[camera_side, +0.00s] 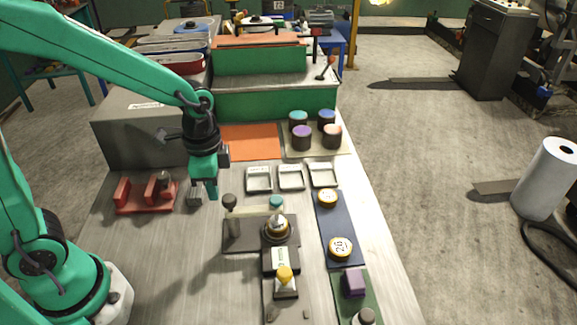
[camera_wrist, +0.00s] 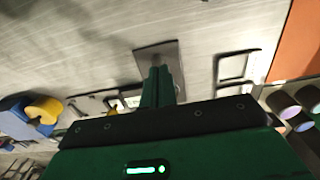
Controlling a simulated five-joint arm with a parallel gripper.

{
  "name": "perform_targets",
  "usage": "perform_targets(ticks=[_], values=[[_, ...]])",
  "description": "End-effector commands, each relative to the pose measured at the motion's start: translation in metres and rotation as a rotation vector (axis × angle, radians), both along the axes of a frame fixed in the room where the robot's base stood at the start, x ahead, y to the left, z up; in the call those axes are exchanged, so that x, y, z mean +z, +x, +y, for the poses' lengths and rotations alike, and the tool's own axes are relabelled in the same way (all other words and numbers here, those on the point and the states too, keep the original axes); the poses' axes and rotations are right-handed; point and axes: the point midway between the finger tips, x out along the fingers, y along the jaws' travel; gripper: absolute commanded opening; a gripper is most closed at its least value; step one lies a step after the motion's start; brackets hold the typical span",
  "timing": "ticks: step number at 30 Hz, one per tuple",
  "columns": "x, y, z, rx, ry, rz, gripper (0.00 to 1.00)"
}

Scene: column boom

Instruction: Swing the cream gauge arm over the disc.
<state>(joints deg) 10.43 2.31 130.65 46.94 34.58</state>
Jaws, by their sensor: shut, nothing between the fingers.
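The cream gauge arm (camera_side: 256,212) is a pale bar by a dark-knobbed post (camera_side: 231,218) on a dark base plate (camera_side: 240,245). It runs right towards a teal-topped piece (camera_side: 276,202). A round, brass-coloured piece that looks like the disc (camera_side: 276,231) sits at the plate's right side, in front of the bar. My gripper (camera_side: 212,195) is shut and empty, pointing down, left of and behind the post and apart from it. Its closed fingers show in the wrist view (camera_wrist: 158,82). I cannot clearly make out the gauge arm in the wrist view.
A small grey block (camera_side: 194,196) stands close left of my gripper, and a red holder (camera_side: 130,197) lies further left. Small square trays (camera_side: 259,190) line up behind the base plate. A yellow-topped piece (camera_side: 285,275) stands in front. Blue mat (camera_side: 333,220) with yellow discs lies right.

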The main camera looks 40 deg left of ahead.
Motion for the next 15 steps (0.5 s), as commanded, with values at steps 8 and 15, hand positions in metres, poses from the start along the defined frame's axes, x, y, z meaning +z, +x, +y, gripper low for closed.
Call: perform_targets(ticks=[8,15], values=[[0.001,-0.001,0.001,0.000,0.000,0.001,0.00],[0.016,0.000,0.001,0.000,-0.001,-0.002,0.00]])
